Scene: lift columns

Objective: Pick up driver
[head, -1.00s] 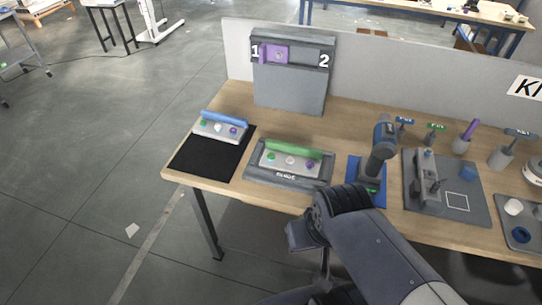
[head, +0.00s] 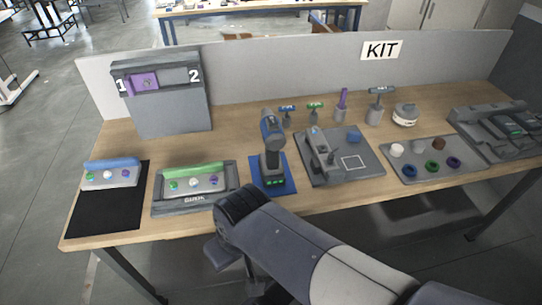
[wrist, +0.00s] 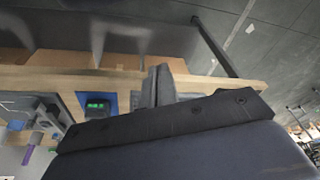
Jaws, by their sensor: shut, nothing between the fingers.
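The driver (head: 270,140) stands upright on a blue mat (head: 287,184), near the front edge of the table. In the head view my arm is in front of the table and the fingertips cannot be made out.
Left of the driver are a tray with a green-handled block (head: 196,178) and a black mat (head: 105,213) with a blue-handled block. Right of it stands a grey fixture plate (head: 338,160). Small T-handled tools (head: 315,112) stand behind. A grey partition (head: 250,70) closes the back.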

